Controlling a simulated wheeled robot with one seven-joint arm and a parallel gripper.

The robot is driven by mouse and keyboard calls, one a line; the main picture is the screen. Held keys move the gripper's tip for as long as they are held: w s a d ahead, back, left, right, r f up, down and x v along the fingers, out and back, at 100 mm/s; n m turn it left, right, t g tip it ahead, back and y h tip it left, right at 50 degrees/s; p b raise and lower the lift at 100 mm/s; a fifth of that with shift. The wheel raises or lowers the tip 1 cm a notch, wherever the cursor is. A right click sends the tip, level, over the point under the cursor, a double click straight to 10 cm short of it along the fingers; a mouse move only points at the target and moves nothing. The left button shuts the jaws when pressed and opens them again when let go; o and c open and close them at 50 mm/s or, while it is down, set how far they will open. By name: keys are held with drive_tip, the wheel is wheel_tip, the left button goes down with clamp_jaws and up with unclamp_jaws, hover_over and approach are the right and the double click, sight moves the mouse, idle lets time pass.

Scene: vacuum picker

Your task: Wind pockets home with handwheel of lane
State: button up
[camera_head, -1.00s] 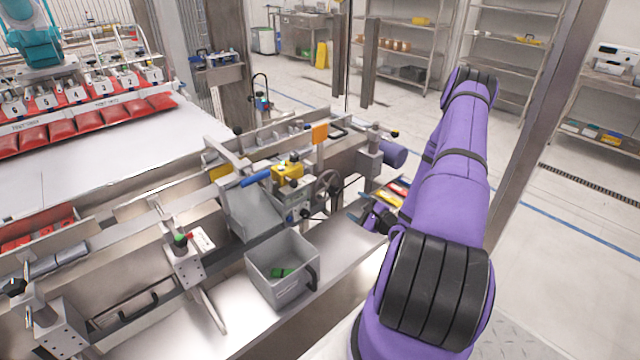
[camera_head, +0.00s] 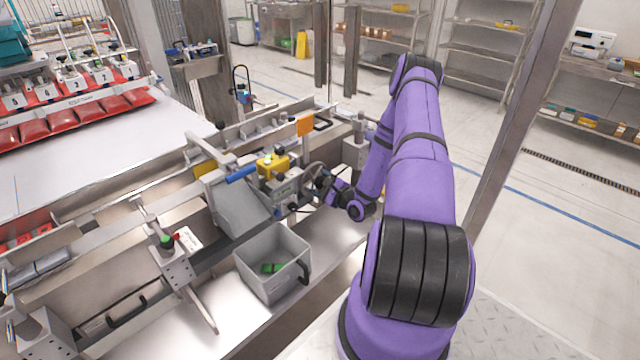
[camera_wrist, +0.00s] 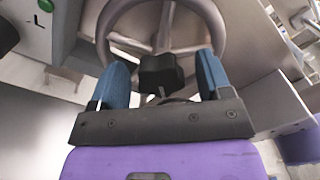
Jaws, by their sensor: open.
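The handwheel (camera_wrist: 211,16) is a grey rimmed wheel at the top of the wrist view, with a dark lobed knob (camera_wrist: 161,74) in front of it. My gripper (camera_wrist: 163,78) is open, its two blue fingers on either side of the knob; I cannot tell whether they touch it. In the head view my gripper (camera_head: 328,188) is at the handwheel (camera_head: 314,172), which it partly hides. The grey machine box (camera_head: 287,187) beside the wheel carries a yellow unit (camera_head: 272,166). Red pockets (camera_head: 62,119) lie in a row at the far left.
A grey bin (camera_head: 272,262) with green pieces inside stands on the steel ledge in front of the lane. A blue-handled lever (camera_head: 242,173) and an orange plate (camera_head: 305,125) rise near the wheel. A steel post (camera_head: 520,120) stands right of my arm.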

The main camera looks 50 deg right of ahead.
drive_tip(key=shift+w, duration=0.25)
drive_tip(key=c, duration=0.9)
